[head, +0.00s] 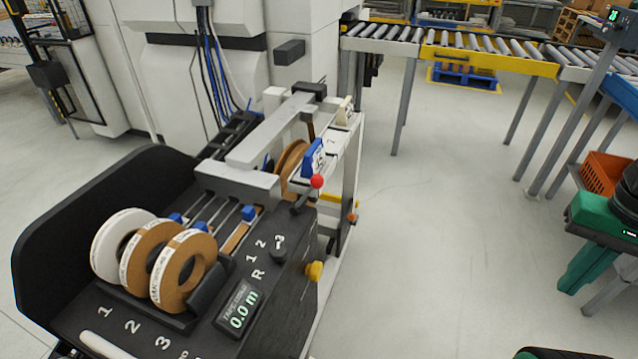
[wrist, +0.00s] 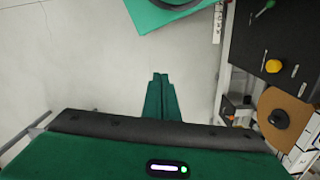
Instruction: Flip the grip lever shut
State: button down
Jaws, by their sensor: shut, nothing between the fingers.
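The likely grip lever is a thin dark lever with a red ball (head: 317,181) on its end. It stands tilted up at the right edge of the edge-banding machine (head: 238,180) in the head view. I cannot make it out in the wrist view. My gripper (wrist: 160,76) is shut and empty, its green fingers together over bare floor in the wrist view. It is apart from the machine, whose black panel (wrist: 280,35) lies to the right there.
Tape rolls (head: 180,270) sit at the machine's front left. A black selector knob (head: 279,246) and a yellow knob (head: 314,271) are near the lever. A roller conveyor (head: 460,60) runs behind. An orange crate (head: 604,174) is at right. The floor between is clear.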

jog(key=w+a+r+t, duration=0.1)
jog(key=w+a+r, duration=0.1)
jog(key=w+a, duration=0.4)
jog(key=w+a+r+t, duration=0.1)
jog(key=w+a, duration=0.3)
jog(key=w, duration=0.4)
jog(key=w+a+r+y, duration=0.1)
jog(key=w+a, duration=0.2)
jog(key=a, duration=0.4)
jog(key=w+a+y, duration=0.2)
jog(key=w+a, duration=0.1)
jog(key=a, duration=0.4)
jog(key=w+a+r+m+y, duration=0.1)
jog(key=w+a, duration=0.2)
jog(key=a, duration=0.4)
jog(key=shift+w+r+t, duration=0.2)
jog(key=shift+r+t, duration=0.15)
jog(key=shift+t, duration=0.05)
jog(key=w+a+f, duration=0.4)
jog(key=a+f, duration=0.3)
jog(key=f, duration=0.1)
jog(key=shift+f, duration=0.15)
